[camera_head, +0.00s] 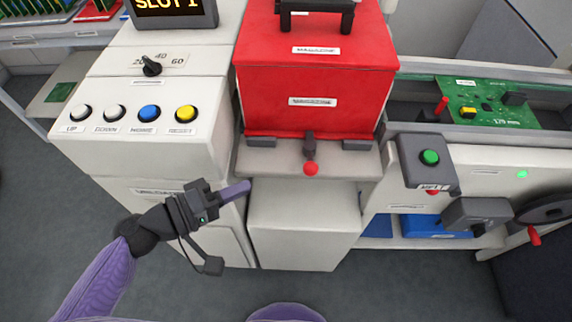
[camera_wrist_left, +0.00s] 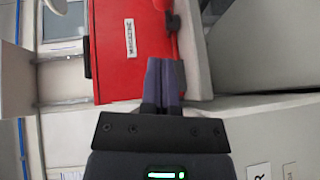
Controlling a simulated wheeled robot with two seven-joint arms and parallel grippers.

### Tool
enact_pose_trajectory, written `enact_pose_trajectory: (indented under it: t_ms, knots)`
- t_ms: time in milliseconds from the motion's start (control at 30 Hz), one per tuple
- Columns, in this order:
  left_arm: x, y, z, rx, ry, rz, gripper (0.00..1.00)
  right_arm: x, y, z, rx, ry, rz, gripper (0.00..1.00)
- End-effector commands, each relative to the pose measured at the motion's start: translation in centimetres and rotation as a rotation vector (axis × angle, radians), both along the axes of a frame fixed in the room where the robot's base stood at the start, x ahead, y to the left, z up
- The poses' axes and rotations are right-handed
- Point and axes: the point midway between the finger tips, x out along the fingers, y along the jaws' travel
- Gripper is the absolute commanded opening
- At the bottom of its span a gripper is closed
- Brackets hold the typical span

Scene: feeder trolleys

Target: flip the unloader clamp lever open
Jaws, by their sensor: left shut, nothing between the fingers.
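The clamp lever (camera_head: 310,150) is a dark piece with a red ball knob (camera_head: 311,168), at the front middle of the shelf under the red magazine (camera_head: 315,85). The knob points down towards me. My left gripper (camera_head: 236,191) is shut and empty, to the left of the lever and lower in the head view, apart from it. In the left wrist view the shut fingers (camera_wrist_left: 165,80) show in front of the red magazine (camera_wrist_left: 125,50). A dark part at the magazine's edge (camera_wrist_left: 172,21) may be part of the clamp; I cannot tell. My right gripper is not in view.
The unloader panel (camera_head: 130,125) with white, blue and yellow buttons stands left of the magazine. On the right are a box with a green button (camera_head: 428,160), a conveyor with a green circuit board (camera_head: 488,100), and a handwheel (camera_head: 545,210). Grey floor is free in front.

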Motion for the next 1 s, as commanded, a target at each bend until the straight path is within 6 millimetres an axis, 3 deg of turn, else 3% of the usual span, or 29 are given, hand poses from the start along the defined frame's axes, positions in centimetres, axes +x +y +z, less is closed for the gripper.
enact_pose_trajectory:
  t_ms: [267, 700, 1000]
  knots:
    - [0.6, -0.8, -0.1, -0.001, 0.001, 0.003, 0.0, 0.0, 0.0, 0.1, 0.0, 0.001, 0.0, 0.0]
    - [5.0, -7.3, -1.3, 0.0, 0.002, 0.003, 0.0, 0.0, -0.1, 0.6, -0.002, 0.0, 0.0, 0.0]
    - [5.6, -8.2, -1.5, 0.002, 0.001, 0.002, 0.0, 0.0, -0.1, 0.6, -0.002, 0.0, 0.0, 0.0]
